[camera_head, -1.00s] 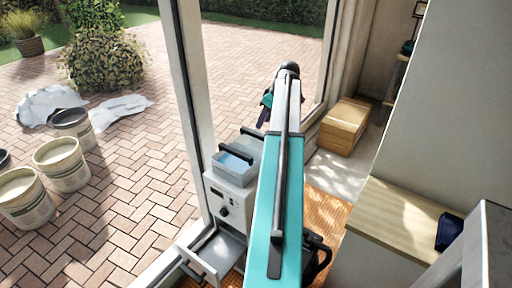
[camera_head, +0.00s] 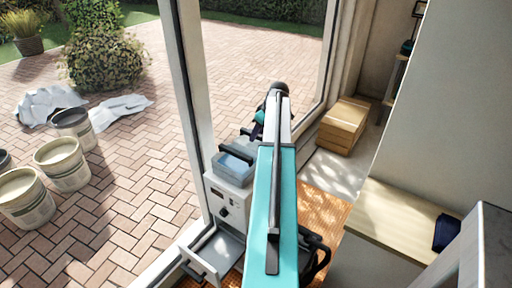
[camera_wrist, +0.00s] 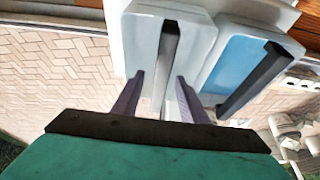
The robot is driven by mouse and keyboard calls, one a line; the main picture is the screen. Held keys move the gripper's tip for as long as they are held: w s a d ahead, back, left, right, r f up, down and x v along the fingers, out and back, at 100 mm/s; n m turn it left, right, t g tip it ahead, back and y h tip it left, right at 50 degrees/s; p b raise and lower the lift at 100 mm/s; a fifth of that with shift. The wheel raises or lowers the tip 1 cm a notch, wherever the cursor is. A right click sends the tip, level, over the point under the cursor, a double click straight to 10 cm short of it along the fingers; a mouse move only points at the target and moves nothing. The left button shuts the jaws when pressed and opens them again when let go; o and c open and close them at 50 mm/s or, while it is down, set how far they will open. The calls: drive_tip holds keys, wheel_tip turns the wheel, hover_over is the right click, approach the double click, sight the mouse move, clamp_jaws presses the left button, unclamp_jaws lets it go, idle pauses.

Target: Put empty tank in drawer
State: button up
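A white machine (camera_head: 228,196) stands by the window frame with two tanks on top. The front tank (camera_head: 233,168) has blue contents and a dark handle; in the wrist view it is the right one (camera_wrist: 232,62). The other tank (camera_wrist: 143,45) looks pale and empty, with a dark bar handle (camera_wrist: 168,45); in the head view it is mostly hidden behind my arm. My gripper (camera_wrist: 160,76) is open, its fingers apart on either side of the pale tank's handle line, not closed on it. The drawer (camera_head: 217,249) at the machine's base is pulled out and looks empty.
A wooden counter (camera_head: 405,222) with a dark blue item (camera_head: 447,232) is at the right. A cardboard box (camera_head: 344,124) sits behind. Several buckets (camera_head: 62,163) stand outside on brick paving. The window post (camera_head: 188,100) rises close beside the machine.

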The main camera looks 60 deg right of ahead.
drive_tip(key=shift+p+x, duration=0.75)
drive_tip(key=shift+x, duration=1.35)
drive_tip(key=shift+w+f, duration=0.35)
drive_tip(key=shift+f, duration=0.05)
drive_tip(key=shift+f, duration=0.25)
clamp_jaws()
